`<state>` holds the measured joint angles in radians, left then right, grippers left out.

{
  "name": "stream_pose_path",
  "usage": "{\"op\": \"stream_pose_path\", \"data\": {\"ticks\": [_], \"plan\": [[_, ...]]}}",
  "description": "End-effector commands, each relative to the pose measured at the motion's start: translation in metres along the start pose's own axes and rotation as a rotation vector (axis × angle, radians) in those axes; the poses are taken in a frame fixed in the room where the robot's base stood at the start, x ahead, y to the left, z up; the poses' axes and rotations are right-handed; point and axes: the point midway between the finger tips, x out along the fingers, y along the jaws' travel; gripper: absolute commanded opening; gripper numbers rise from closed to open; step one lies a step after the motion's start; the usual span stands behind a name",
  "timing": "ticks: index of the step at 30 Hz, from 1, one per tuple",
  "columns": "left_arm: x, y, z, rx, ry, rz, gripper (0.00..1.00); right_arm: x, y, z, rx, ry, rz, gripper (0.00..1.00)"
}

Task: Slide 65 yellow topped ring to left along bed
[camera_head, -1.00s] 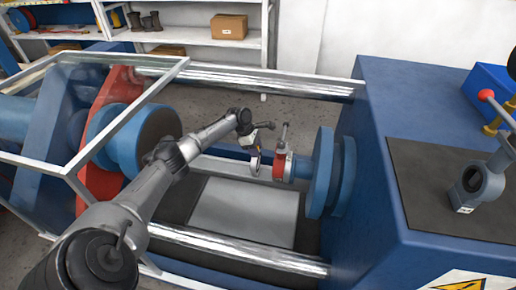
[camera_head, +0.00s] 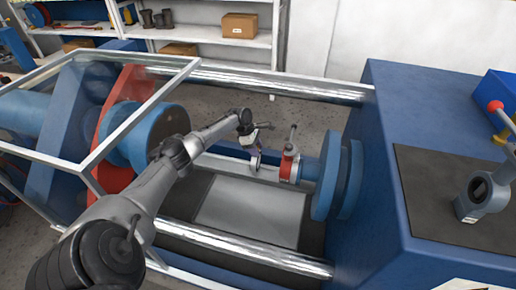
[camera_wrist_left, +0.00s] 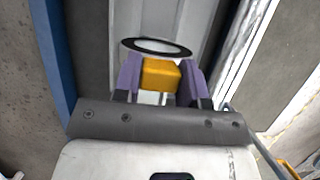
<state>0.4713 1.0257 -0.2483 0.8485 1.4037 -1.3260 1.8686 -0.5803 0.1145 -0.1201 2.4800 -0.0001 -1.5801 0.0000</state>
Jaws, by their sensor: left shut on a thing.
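The yellow-topped ring's yellow block (camera_wrist_left: 161,74) sits between the purple fingers of my left gripper (camera_wrist_left: 160,82) in the left wrist view, and the gripper is shut on it. The dark-rimmed ring (camera_wrist_left: 156,47) shows beyond the block. In the head view my left gripper (camera_head: 257,147) holds the thin ring (camera_head: 255,161) upright over the bed (camera_head: 248,212). The ring stands apart from the red valve (camera_head: 290,167), with a small gap to its left. The fingers hide part of the ring in the head view. My right gripper is not in view.
A blue flange (camera_head: 332,175) is right of the red valve, and a blue cylinder (camera_head: 158,135) stands at the left end. Metal rails (camera_head: 245,245) run along the bed. A white frame (camera_head: 140,120) surrounds the left end. Between ring and left cylinder there is free room beneath my arm.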

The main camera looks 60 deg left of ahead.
Motion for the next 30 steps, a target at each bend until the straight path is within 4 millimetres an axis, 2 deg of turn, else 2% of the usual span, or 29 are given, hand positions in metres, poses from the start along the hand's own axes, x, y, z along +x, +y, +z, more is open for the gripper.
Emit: {"op": "stream_pose_path", "data": {"ticks": [16, 30], "plan": [[-0.001, 0.0, -0.004, -0.001, 0.003, -0.001, 0.0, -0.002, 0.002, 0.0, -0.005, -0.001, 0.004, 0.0], [-0.007, 0.0, -0.018, -0.001, 0.003, -0.001, 0.0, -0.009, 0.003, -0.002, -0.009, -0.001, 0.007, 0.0]]}}
